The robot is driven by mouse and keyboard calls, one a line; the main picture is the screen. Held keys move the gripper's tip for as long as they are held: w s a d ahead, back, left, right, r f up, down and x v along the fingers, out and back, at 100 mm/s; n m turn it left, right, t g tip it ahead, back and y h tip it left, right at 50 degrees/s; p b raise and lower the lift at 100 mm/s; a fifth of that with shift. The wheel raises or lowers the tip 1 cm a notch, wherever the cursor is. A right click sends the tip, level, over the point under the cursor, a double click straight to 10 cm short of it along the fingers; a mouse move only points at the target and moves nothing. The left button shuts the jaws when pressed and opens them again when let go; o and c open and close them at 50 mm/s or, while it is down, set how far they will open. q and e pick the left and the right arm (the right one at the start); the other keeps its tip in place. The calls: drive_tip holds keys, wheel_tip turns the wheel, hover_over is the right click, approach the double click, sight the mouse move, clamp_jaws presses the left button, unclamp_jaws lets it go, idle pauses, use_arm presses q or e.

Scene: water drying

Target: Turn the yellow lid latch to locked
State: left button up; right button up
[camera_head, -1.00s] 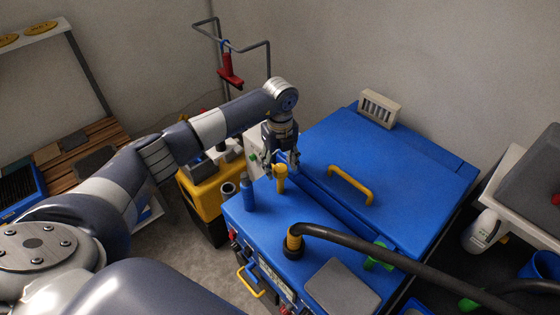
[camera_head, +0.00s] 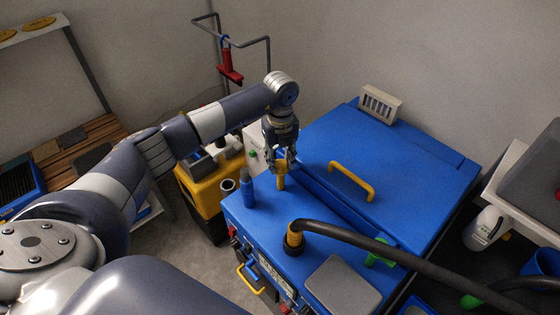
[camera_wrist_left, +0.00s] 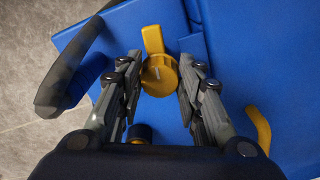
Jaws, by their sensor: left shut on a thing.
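The yellow lid latch (camera_head: 281,180) stands on the top of the blue machine (camera_head: 330,125), near its left edge. In the left wrist view the latch (camera_wrist_left: 160,74) shows a round knob with a dark mark and a flat tab pointing toward the top of the picture. My left gripper (camera_head: 282,168) comes down from above and is shut on the latch. In the left wrist view its fingers (camera_wrist_left: 160,88) lie on both sides of the round knob. The fingers partly hide the latch in the head view. My right gripper is not in view.
A yellow handle (camera_head: 351,182) is on the blue lid. A black hose (camera_head: 380,250) runs from a yellow-collared port across the front right. A blue cylinder (camera_head: 246,188) stands left of the latch. A grey pad (camera_head: 343,287) lies at the front.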

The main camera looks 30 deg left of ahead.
use_arm(q)
drive_tip(key=m+b, duration=0.1)
drive_tip(key=m, duration=0.1)
drive_tip(key=m+b, duration=0.2)
drive_tip(key=shift+w+f+b, duration=0.1)
drive_tip(key=shift+f+b, duration=0.1)
drive_tip(key=shift+b, duration=0.1)
drive_tip(key=m+b, duration=0.3)
drive_tip(key=m, duration=0.1)
drive_tip(key=shift+d+m, duration=0.15)
drive_tip(key=shift+m, duration=0.25)
drive_tip(key=m+b, duration=0.2)
drive_tip(key=m, duration=0.1)
drive_tip(key=shift+r+m+b, duration=0.1)
drive_tip(key=shift+m+b, duration=0.2)
drive_tip(key=shift+b, duration=0.05)
drive_tip(key=shift+d+r+m+b, duration=0.15)
drive_tip(key=shift+m+b, duration=0.8)
drive_tip(key=shift+m, duration=0.95)
drive_tip(key=o, duration=1.1)
drive_tip(key=shift+c, duration=0.2)
